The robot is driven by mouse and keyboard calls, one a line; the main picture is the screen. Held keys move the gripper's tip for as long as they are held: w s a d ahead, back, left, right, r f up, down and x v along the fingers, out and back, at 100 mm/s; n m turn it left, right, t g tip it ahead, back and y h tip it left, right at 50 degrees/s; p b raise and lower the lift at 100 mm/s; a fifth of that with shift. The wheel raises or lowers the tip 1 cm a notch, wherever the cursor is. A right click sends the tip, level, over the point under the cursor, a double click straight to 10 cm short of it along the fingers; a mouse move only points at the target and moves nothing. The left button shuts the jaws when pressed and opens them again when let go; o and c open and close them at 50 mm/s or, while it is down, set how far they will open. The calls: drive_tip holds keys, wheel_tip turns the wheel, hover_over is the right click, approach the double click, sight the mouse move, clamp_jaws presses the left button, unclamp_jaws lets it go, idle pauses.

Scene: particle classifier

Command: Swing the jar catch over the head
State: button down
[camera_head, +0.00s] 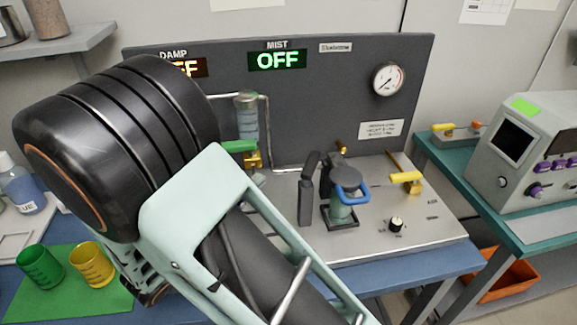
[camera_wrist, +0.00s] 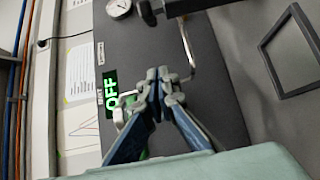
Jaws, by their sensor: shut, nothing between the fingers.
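The jar (camera_head: 341,213) stands on the grey deck of the machine in the head view, under a dark round head (camera_head: 346,178). A blue catch (camera_head: 361,194) shows at the front and right of the head; whether it is latched is too small to tell. A black upright lever (camera_head: 306,193) stands just left of it. My gripper (camera_wrist: 160,78) is shut and empty in the wrist view, in front of the dark panel with the green OFF sign. The jar and catch cannot be made out in the wrist view.
A green-handled valve (camera_head: 240,147) and metal pipe are left. Green (camera_head: 40,267) and yellow cups (camera_head: 92,264) stand on a green mat. The front deck is clear.

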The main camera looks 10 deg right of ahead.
sight(312, 164)
drive_tip(key=w+d+p, duration=0.1)
drive_tip(key=w+d, duration=0.4)
drive_tip(key=d, duration=0.5)
drive_tip(key=shift+d, duration=0.2)
drive_tip(key=shift+w+d+m+g+h+b, duration=0.1)
drive_tip(key=shift+d+m+g+h+b, duration=0.1)
drive_tip(key=shift+m+g+h, duration=0.2)
drive_tip(key=shift+w+d+m+g+h+b, duration=0.1)
drive_tip(key=shift+m+g+h+b, duration=0.1)
drive_tip(key=shift+m+g+h, duration=0.15)
drive_tip(key=d+m+g+b, duration=0.1)
drive_tip(key=b, duration=0.1)
drive_tip(key=d+g+h+b, duration=0.1)
drive_tip(key=b, duration=0.1)
drive_tip(key=shift+s+d+f+m+g+h, duration=0.1)
drive_tip(key=shift+d+f+m+g+h, duration=0.05)
drive_tip(key=shift+m+g+h, duration=0.15)
drive_tip(key=shift+s+d+b, duration=0.15)
drive_tip(key=shift+d+b, duration=0.15)
drive_tip(key=shift+b, duration=0.05)
drive_tip(key=shift+d, duration=0.1)
idle(1.1)
